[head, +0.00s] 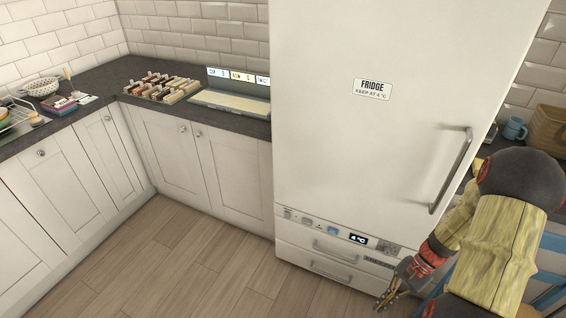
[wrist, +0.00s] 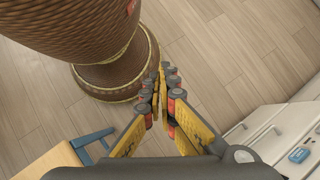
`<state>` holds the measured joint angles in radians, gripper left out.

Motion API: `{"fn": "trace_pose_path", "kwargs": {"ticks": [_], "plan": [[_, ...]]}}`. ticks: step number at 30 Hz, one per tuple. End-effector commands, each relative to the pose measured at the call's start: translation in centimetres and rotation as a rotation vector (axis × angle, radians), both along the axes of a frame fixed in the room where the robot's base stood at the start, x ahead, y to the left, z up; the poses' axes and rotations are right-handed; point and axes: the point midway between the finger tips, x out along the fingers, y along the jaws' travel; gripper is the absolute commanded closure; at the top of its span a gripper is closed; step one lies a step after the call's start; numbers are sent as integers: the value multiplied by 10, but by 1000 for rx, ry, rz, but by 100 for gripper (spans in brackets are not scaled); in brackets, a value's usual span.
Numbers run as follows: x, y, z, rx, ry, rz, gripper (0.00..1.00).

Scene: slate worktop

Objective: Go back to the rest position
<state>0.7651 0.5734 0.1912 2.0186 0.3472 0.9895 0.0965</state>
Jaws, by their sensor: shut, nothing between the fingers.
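My gripper (head: 384,301) is low in front of the fridge's lower drawers, at the bottom right of the head view. In the wrist view my gripper (wrist: 159,75) points down over the wooden floor. Its yellow and black fingers are shut with nothing between them. My arm reaches down from the right edge of the head view, in front of the fridge's right side.
The white fridge (head: 330,130) is closed, with a vertical handle (head: 452,170). A slate worktop (head: 110,75) with several items runs along the left. A brown ribbed pedestal object (wrist: 75,30) and a blue-framed wooden piece (wrist: 50,160) stand near my gripper.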

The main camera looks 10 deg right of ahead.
Motion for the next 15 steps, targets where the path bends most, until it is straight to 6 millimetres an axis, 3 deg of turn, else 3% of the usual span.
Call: {"fn": "trace_pose_path", "kwargs": {"ticks": [3,15], "plan": [[3,7,42,-80,-69,132,100],[0,44,161,-328,-287,518,100]]}}
